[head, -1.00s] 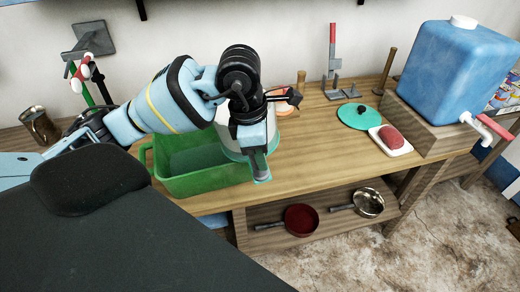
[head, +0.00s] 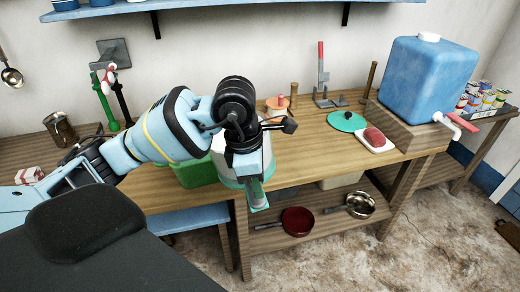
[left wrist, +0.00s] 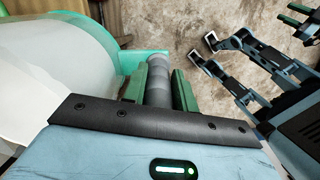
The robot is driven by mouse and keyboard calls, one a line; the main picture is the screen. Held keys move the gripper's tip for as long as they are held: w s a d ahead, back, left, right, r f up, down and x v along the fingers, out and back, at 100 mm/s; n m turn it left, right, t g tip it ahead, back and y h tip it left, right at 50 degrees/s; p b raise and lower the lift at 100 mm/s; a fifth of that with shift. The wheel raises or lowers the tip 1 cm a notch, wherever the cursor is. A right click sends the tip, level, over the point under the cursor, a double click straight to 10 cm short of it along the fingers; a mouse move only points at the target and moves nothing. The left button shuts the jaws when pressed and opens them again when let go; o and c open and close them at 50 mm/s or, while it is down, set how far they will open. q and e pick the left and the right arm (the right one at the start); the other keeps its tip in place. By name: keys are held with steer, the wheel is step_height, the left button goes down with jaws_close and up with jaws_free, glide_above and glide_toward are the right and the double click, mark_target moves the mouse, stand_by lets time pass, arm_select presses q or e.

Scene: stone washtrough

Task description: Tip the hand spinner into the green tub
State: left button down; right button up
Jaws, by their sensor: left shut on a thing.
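The hand spinner is a whitish drum with a teal-green rim (head: 226,165). In the left wrist view its pale drum (left wrist: 50,75) fills the left side. My left gripper (head: 257,192) is shut on its grey handle (left wrist: 159,85), which sits between the green finger pads (left wrist: 158,88). My wrist hides much of the spinner in the head view. The green tub (head: 193,173) stands on the wooden bench left of the spinner, mostly hidden behind my arm. What looks like my right gripper (left wrist: 296,14) shows small at the upper right of the left wrist view; its jaw opening is unclear.
Red (head: 298,222) and metal (head: 360,205) pans lie on the shelf below. A blue stool (head: 188,218) is under the bench front.

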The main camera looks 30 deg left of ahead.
mark_target(262, 201)
arm_select(q)
steer(key=shift+s+d+m, duration=0.4)
steer(key=shift+s+m, duration=0.1)
steer(key=shift+m, duration=0.1)
steer(key=m, duration=0.1)
steer(key=f+m, duration=0.1)
steer(key=m, duration=0.1)
steer(key=m+g, duration=0.1)
steer(key=m, duration=0.1)
steer(key=shift+w+d+f, duration=0.2)
steer(key=shift+f, duration=0.15)
steer(key=shift+s+d+f+m, duration=0.1)
steer(key=shift+d+f+m, duration=0.1)
steer(key=shift+m, duration=0.7)
steer(key=m, duration=0.2)
steer(key=s+d+m+g, duration=0.1)
steer(key=m, duration=0.1)
steer(key=shift+s+f, duration=0.1)
steer(key=shift+f, duration=0.2)
steer(key=shift+s+d+f+m+g+y, duration=0.3)
steer(key=shift+f+m, duration=0.2)
steer(key=shift+m, duration=1.65)
steer(key=shift+s+d+f+m+g+y, duration=0.25)
steer(key=shift+s+f+m, duration=0.2)
steer(key=shift+m, duration=1.75)
steer(key=shift+s+d+f+m+g+y, duration=0.3)
steer(key=shift+f+m, duration=0.2)
steer(key=shift+m, duration=1.65)
